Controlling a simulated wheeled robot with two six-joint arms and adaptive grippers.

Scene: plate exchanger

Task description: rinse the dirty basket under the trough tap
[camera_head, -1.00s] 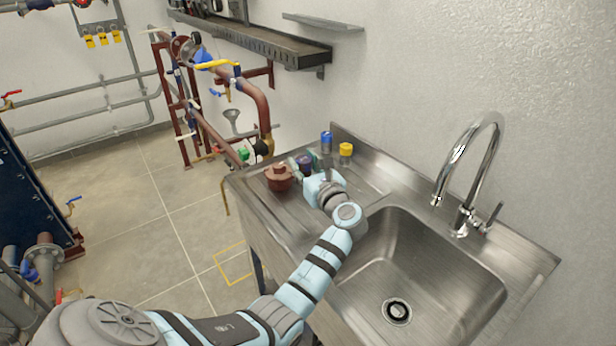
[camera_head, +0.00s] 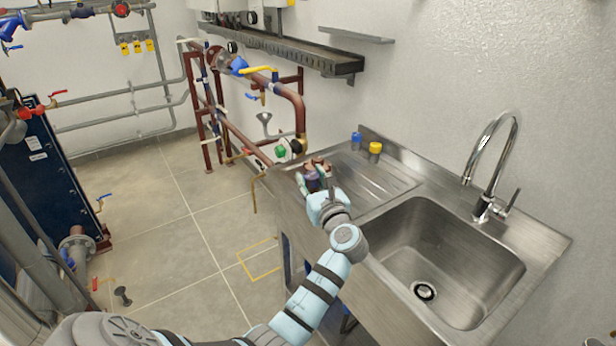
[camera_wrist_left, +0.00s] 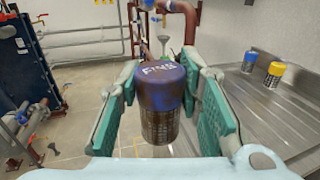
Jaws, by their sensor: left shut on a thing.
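My left gripper (camera_head: 314,180) is shut on a basket (camera_wrist_left: 160,102) with a dark purple-blue cap and a metal mesh body. In the left wrist view it stands upright between the two green finger pads, its cap lettering partly legible. In the head view the held basket (camera_head: 312,181) is small and partly hidden by the gripper, over the left end of the drainboard. The tap (camera_head: 492,150) arches over the right side of the trough (camera_head: 440,250), whose basin looks empty. My right gripper is out of view.
A blue-capped basket (camera_wrist_left: 249,62) and a yellow-capped basket (camera_wrist_left: 274,74) stand on the drainboard (camera_head: 375,185) near the wall. Red pipework (camera_head: 290,105) stands left of the sink. The basin is clear.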

